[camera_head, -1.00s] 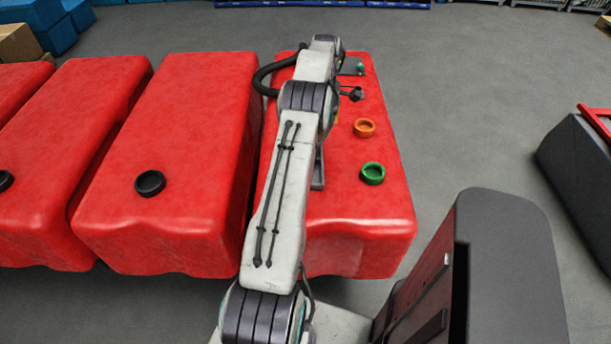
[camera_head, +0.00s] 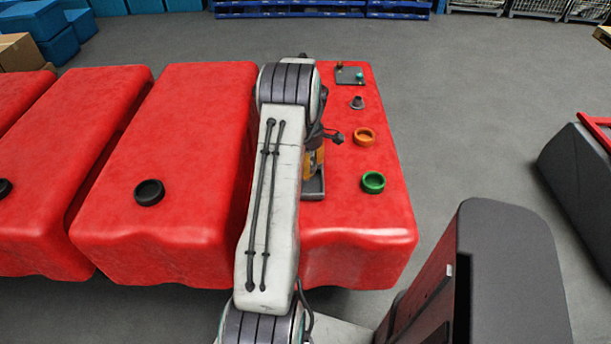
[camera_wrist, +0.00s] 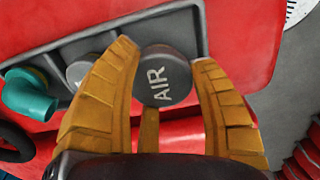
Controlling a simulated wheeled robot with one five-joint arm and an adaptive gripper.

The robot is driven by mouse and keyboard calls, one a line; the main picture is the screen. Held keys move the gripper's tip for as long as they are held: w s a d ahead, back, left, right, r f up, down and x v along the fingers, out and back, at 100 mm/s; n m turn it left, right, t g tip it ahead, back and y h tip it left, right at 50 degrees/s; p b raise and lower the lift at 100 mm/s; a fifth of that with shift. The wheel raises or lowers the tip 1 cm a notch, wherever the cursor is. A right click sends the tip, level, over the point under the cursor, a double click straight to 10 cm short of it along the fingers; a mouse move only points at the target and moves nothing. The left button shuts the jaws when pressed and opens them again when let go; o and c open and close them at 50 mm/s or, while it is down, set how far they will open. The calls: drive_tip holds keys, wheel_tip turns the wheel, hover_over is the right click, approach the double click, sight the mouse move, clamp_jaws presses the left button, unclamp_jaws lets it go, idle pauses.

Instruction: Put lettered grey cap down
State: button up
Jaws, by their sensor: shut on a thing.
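The lettered grey cap (camera_wrist: 165,76) is a round dark grey disc with "AIR" in pale letters. In the head view my gripper (camera_head: 314,162) shows only as an orange patch beside my arm, above a dark tray (camera_head: 313,191). The cap is hidden there.
Beside the cap are a plain grey cap (camera_wrist: 82,68) and a teal elbow fitting (camera_wrist: 28,95). On the red tank (camera_head: 350,225) stand a green ring (camera_head: 373,182), an orange ring (camera_head: 364,137), a grey cone-like fitting (camera_head: 357,102) and a small far panel (camera_head: 349,76). Bare red surface lies near its front.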

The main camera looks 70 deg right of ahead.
drive_tip(key=shift+a+f, duration=0.15)
drive_tip(key=shift+a, duration=0.15)
drive_tip(key=shift+f, duration=0.5)
drive_tip(key=shift+f+p, duration=0.3)
drive_tip(key=shift+f, duration=1.25)
drive_tip(key=shift+f, duration=0.2)
drive_tip(key=o, duration=1.2)
drive_tip(key=shift+r, duration=0.15)
